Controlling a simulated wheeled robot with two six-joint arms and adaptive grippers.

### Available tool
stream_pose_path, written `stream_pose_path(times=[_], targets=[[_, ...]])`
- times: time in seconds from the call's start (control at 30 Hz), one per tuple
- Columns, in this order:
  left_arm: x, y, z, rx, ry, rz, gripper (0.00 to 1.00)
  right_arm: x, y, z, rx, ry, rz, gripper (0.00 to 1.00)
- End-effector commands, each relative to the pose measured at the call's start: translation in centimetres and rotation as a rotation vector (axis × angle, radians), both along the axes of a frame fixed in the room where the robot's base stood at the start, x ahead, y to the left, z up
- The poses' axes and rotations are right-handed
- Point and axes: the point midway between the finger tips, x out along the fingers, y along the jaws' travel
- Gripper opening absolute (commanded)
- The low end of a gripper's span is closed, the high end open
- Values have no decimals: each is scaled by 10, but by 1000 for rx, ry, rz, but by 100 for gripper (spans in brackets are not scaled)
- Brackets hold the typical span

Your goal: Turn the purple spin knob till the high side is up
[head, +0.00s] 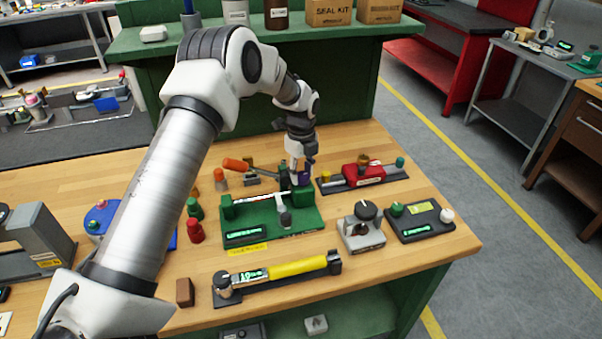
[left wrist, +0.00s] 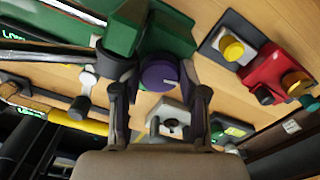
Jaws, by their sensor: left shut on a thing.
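The purple spin knob (left wrist: 158,76) sits at the end of the green actuator fixture (left wrist: 130,24), between the two fingers of my left gripper (left wrist: 160,95) in the left wrist view. The gripper is shut on the knob. In the head view my left gripper (head: 302,168) reaches down to the right end of the green fixture (head: 272,217), and a little purple of the knob (head: 306,179) shows there. A faint pale mark shows on the knob's face. I cannot tell which side is high. My right gripper is in neither view.
A red device (head: 362,173) on a dark plate stands just right of the gripper. A grey knob unit (head: 361,229) and a dark box (head: 420,222) stand nearer. Orange-handled tools are behind the fixture.

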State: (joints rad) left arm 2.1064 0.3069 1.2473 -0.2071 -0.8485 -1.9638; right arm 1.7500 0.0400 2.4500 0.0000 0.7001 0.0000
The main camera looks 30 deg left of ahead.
Motion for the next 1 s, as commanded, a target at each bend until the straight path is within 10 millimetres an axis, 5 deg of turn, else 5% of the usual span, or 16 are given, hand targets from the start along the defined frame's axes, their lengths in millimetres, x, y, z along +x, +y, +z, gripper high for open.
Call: stream_pose_path(times=[0.4, 0.9, 0.93, 1.0], targets=[[-2, -2, -4, -4, 11, -196, 8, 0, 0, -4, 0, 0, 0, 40], [-2, -1, -4, -4, 11, -218, 8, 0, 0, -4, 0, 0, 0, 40], [-2, -1, -4, -4, 11, -218, 46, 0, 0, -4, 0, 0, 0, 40], [-2, -1, -4, -3, 10, -218, 68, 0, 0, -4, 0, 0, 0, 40]])
